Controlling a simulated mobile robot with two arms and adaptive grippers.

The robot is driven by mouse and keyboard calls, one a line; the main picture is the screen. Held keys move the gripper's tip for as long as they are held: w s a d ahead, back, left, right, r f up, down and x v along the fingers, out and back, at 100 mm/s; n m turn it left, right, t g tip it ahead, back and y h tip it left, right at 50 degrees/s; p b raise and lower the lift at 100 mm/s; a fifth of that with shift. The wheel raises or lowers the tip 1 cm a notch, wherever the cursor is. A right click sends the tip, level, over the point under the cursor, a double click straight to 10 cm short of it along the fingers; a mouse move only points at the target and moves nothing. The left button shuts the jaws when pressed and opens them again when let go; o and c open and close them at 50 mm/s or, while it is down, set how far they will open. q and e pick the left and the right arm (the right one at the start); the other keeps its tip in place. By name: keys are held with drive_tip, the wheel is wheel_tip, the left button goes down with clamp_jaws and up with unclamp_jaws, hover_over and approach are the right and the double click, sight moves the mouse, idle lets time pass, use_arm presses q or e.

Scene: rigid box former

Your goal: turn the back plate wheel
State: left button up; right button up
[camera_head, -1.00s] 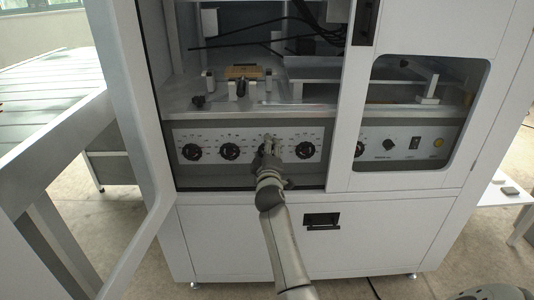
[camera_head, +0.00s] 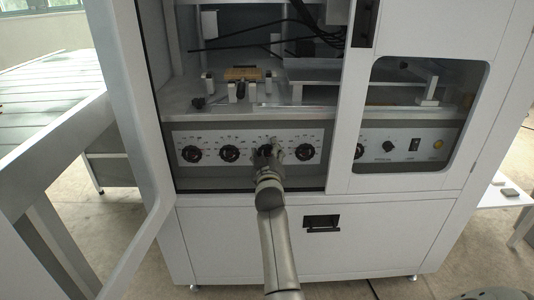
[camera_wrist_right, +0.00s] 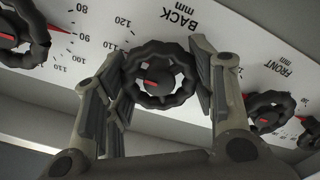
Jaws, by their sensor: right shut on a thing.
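The back plate wheel, a black scalloped knob (camera_wrist_right: 158,76) under the upside-down BACK label, is in the middle of the right wrist view. A short red mark shows at its centre. My right gripper (camera_wrist_right: 161,68) is shut on this wheel, with one finger on each side of its rim. In the head view the right gripper (camera_head: 268,152) is at the third wheel from the left on the white dial panel (camera_head: 248,134), and it partly covers that wheel (camera_head: 265,149). My left gripper is not in view.
The neighbouring FRONT wheel (camera_wrist_right: 268,112) and another wheel (camera_wrist_right: 20,42) sit close on either side. The panel is recessed below a shelf (camera_head: 200,113) in a white cabinet. An open door frame (camera_head: 150,240) stands at the left.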

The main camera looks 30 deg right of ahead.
drive_tip(key=shift+f, duration=0.1)
drive_tip(key=o, duration=1)
drive_tip(key=shift+o, duration=0.2)
